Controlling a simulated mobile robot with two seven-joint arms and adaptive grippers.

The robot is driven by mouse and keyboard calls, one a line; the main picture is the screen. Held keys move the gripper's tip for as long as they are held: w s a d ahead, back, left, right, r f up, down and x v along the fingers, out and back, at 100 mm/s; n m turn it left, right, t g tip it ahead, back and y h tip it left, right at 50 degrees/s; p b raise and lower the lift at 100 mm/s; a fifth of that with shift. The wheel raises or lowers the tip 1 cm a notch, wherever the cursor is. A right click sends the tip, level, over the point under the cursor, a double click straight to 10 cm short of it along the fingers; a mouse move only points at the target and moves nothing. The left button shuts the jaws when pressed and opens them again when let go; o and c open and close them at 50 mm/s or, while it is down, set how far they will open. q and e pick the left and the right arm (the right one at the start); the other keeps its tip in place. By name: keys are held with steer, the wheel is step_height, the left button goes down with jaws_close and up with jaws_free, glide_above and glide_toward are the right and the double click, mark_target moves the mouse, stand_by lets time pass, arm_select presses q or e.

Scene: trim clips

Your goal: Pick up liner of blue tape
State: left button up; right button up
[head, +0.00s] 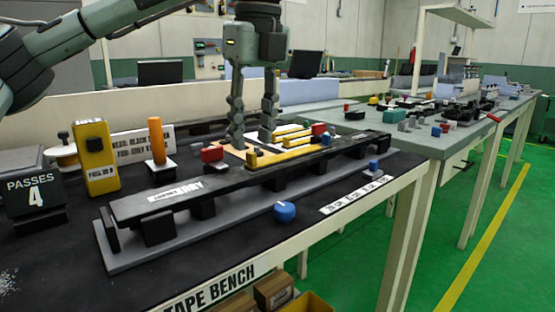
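My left gripper (252,141) points down over the back of the tape bench, its two fingers apart with a gap between them. Its fingertips are near a tan board with yellow strips (290,138), behind the long black trim piece (240,177). I cannot tell whether they touch anything. A small blue piece (327,139) is at the right end of the strips, beside a red one. Another small blue piece (373,164) stands on a white base farther right. A round blue object (285,211) is at the bench front. I cannot tell which carries the tape liner. My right gripper is out of view.
A yellow box (96,157), an orange cylinder (158,148) and a black passes counter (37,191) stand on the left. A red block (212,154) sits by the trim piece. A white label strip (356,194) lies front right. More benches stand behind.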

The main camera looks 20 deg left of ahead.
mark_target(251, 152)
arm_select(q)
steer(key=f, duration=0.3)
steer(key=shift+w+a+f, duration=0.1)
steer(key=shift+w+a, duration=0.05)
steer(key=shift+a, duration=0.1)
jaws_close()
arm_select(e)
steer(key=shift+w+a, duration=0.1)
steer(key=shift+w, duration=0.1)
arm_select(q)
steer(key=shift+r, duration=0.55)
step_height(251, 152, up, 3)
steer(key=shift+f, duration=0.2)
steer(key=s+a+r+p, duration=0.3)
steer(key=s+a+r, duration=0.3)
steer(key=s, duration=0.3)
steer(key=shift+s+a+r+p, duration=0.3)
steer(key=shift+a+r+p, duration=0.05)
steer(key=shift+r, duration=0.3)
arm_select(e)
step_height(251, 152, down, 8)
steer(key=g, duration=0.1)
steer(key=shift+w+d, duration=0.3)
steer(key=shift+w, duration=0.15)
